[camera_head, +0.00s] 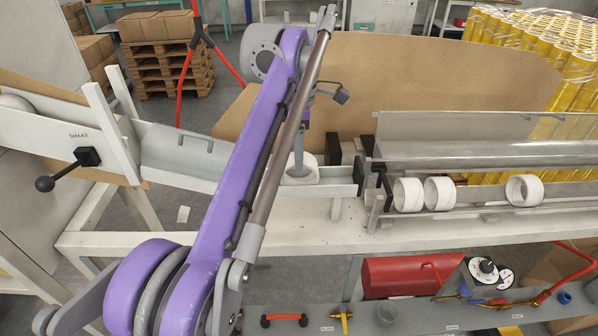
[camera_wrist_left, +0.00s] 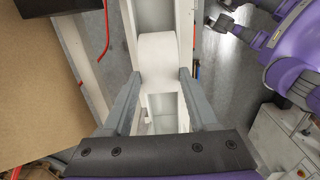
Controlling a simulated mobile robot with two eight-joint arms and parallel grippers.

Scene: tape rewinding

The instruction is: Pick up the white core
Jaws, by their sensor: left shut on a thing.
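A white core (camera_head: 302,181) sits in the trough near the middle of the head view, partly hidden by my left arm. In the left wrist view the white core (camera_wrist_left: 158,58) lies between the two fingertips, in the light trough (camera_wrist_left: 168,122). My left gripper (camera_head: 299,168) reaches down to it from above, and its fingers (camera_wrist_left: 160,76) are shut on the core's sides. The core is still down in the trough.
White rolls (camera_head: 408,194) rest along the rail of the metal machine (camera_head: 470,155) at right. A black-knobbed lever (camera_head: 66,172) is at left. Black blocks (camera_head: 333,149) stand close right of the gripper. A brown board (camera_head: 430,80) rises behind. Tools lie on the shelf below.

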